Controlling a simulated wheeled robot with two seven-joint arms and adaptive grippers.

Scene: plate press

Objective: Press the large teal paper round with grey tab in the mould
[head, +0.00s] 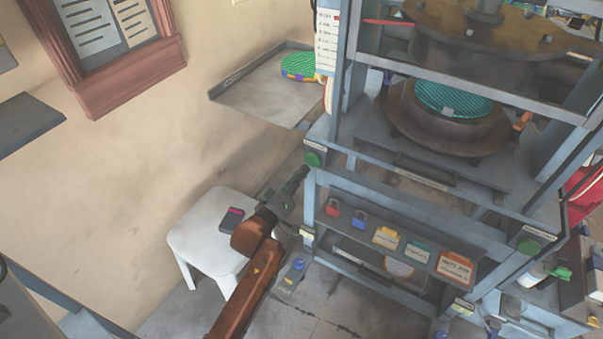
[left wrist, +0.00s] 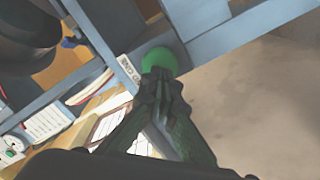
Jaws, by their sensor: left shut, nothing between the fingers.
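A teal striped paper round (head: 453,99) with a grey tab lies in the round brown mould (head: 420,127) inside the blue-grey press. A brown upper plate (head: 425,15) hangs above it, with a gap between. One green button (head: 313,159) is on the press's left front post, and another green button (head: 530,246) is at the right. My left gripper (head: 302,173) is shut and empty, its tips close to the left button. The left wrist view shows the tips overlapping the lower edge of that button (left wrist: 160,60); I cannot tell whether they touch. I do not see my right gripper.
A grey shelf (head: 245,100) with a green round stack (head: 298,68) is on the wall at left. A white stool (head: 195,233) holding a dark red-marked item stands below. The press's lower ledge (head: 350,203) carries padlocks and coloured tags. The press frame is close beside my left arm.

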